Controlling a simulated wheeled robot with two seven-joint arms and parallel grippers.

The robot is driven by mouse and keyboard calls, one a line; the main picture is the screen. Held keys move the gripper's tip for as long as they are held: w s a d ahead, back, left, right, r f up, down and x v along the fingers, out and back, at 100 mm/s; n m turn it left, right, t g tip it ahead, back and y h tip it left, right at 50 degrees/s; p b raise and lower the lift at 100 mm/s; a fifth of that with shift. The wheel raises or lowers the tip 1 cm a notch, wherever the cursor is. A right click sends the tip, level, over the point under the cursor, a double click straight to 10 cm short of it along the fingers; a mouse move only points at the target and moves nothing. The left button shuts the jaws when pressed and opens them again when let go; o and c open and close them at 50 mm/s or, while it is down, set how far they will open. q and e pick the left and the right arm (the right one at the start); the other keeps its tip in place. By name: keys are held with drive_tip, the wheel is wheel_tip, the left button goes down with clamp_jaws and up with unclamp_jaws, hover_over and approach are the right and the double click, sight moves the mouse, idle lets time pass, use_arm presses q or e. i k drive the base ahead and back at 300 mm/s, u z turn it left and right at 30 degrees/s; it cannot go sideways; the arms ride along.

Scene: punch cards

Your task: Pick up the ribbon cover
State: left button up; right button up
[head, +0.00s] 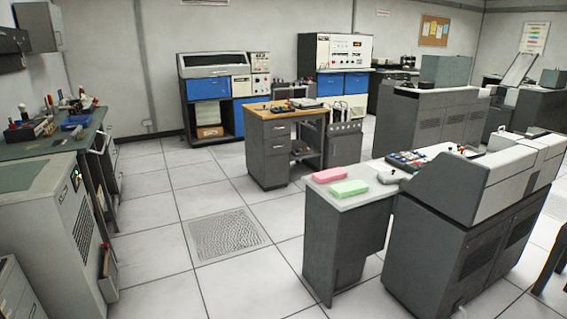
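I cannot make out for certain which item is the ribbon cover. A small light grey object (389,177) lies on the pale side shelf of the large grey machine in the right foreground, beside a green card stack (348,188) and a pink card stack (329,175). Small dark and pale items (304,103), too small to name, lie on a wooden-topped desk (262,113) in the middle of the room. Neither of my grippers shows in the head view.
A workbench (40,148) with tools and a blue tray stands at left, behind a grey cabinet (45,225). The grey machine (440,245) blocks the right foreground. Blue-panelled machines (207,88) line the back wall. The tiled floor between left and right, with a grate (226,234), is clear.

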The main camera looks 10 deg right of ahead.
sight(392, 177)
drive_tip(key=i, duration=1.6)
drive_tip(key=z, duration=2.7)
drive_tip(key=i, duration=2.2)
drive_tip(key=u, duration=1.25)
